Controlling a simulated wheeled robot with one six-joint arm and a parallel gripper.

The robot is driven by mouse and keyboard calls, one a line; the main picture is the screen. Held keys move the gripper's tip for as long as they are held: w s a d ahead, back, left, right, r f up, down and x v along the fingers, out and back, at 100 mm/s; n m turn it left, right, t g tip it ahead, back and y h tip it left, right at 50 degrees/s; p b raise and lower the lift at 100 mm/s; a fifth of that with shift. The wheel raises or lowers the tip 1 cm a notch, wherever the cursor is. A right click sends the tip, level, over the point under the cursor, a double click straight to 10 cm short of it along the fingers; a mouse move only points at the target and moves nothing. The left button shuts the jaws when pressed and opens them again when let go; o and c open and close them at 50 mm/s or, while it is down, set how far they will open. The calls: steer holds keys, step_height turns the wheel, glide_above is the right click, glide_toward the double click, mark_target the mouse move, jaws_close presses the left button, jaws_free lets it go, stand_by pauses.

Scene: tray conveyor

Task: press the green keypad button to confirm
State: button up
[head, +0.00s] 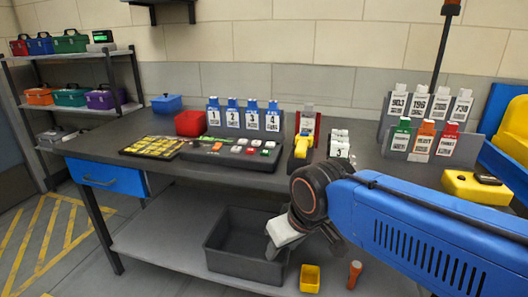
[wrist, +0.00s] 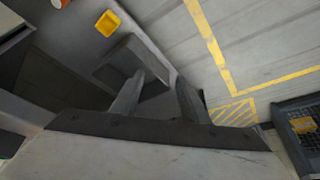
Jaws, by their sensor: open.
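A dark keypad panel (head: 212,158) with several white buttons and a few coloured ones lies on the grey worktable, left of centre. The green keypad button (head: 265,153) is small, near the panel's right front, close to a red button (head: 250,151). My gripper (head: 273,250) hangs low in front of the table, below its top, well apart from the keypad. Its two fingers are spread with nothing between them in the wrist view (wrist: 160,80). The keypad is not visible in the wrist view.
A dark bin (head: 227,262), a small yellow box (head: 310,278) and an orange object (head: 354,275) are on the lower shelf near my gripper. Numbered blue holders (head: 243,117) stand behind the keypad. A yellow-handled device (head: 300,150) stands right of it.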

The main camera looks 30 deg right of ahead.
jaws_close()
stand_by(1.8)
